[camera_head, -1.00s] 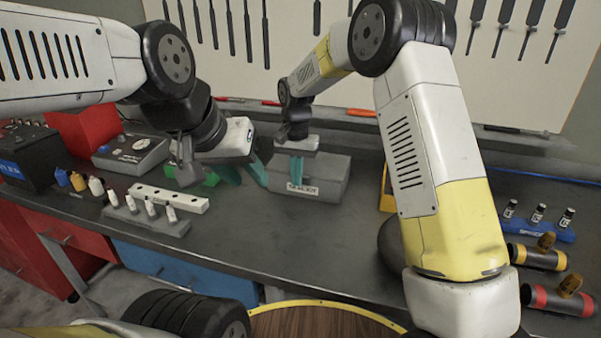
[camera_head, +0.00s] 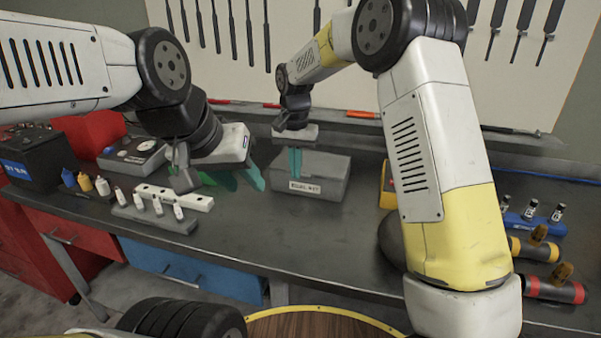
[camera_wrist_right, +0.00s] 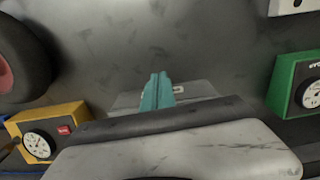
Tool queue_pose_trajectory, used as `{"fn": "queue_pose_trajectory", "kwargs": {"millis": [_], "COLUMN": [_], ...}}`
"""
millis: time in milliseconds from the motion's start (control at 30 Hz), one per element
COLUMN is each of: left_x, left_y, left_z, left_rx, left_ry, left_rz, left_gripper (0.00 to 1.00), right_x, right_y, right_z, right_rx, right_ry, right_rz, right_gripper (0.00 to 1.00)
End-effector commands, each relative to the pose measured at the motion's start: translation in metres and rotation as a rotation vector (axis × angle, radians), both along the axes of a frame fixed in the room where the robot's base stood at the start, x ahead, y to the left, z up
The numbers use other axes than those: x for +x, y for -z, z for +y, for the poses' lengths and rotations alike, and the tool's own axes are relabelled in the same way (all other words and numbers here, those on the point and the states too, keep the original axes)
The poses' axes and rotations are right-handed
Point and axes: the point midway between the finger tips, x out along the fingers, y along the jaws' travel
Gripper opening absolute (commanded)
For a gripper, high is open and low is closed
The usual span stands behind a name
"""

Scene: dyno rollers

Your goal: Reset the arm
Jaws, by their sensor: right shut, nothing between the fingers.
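My right gripper (camera_head: 295,162) has its teal fingers together and empty. It points down over the grey labelled box (camera_head: 322,183) on the bench; I cannot tell the exact gap. In the right wrist view the shut fingers (camera_wrist_right: 157,91) stand in front of the box (camera_wrist_right: 195,89), which is partly hidden by my gripper body. My left gripper (camera_head: 238,179) is left of the box, its teal fingers spread apart with nothing seen between them. A green item (camera_head: 208,178) lies behind it, partly hidden.
On the bench at left are a white holed block (camera_head: 175,196), a grey rack with white pegs (camera_head: 150,217), small bottles (camera_head: 84,182) and a dark battery-like box (camera_head: 40,165). At right are a blue vial rack (camera_head: 535,226) and rollers (camera_head: 553,289). The front middle bench is clear.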

Motion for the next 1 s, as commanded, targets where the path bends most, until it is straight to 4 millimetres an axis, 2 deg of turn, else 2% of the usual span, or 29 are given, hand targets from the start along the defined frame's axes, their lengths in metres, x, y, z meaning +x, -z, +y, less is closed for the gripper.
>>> {"fn": "queue_pose_trajectory", "kwargs": {"millis": [200, 467, 567, 667, 800, 1000], "left_x": [0.000, 0.000, 0.000, 0.000, 0.000, 0.000], "left_y": [0.000, 0.000, 0.000, 0.000, 0.000, 0.000], "left_z": [0.000, 0.000, 0.000, 0.000, 0.000, 0.000], "left_rx": [0.000, 0.000, 0.000, 0.000, 0.000, 0.000], "left_ry": [0.000, 0.000, 0.000, 0.000, 0.000, 0.000], "left_rz": [0.000, 0.000, 0.000, 0.000, 0.000, 0.000], "left_gripper": [0.36, 0.36, 0.36, 0.36, 0.36, 0.36], "right_x": [0.000, -0.002, -0.011, -0.029, -0.068, -0.133], "right_y": [-0.036, -0.061, -0.080, -0.105, -0.136, -0.159], "right_z": [0.000, -0.007, -0.026, -0.057, -0.104, -0.160], "right_rx": [0.002, 0.008, 0.031, 0.067, 0.115, 0.157], "right_ry": [0.000, -0.002, -0.010, -0.030, -0.064, -0.112], "right_rz": [-0.002, -0.007, -0.033, -0.078, -0.156, -0.284], "right_gripper": [0.00, 0.00, 0.00, 0.00, 0.00, 0.00]}}
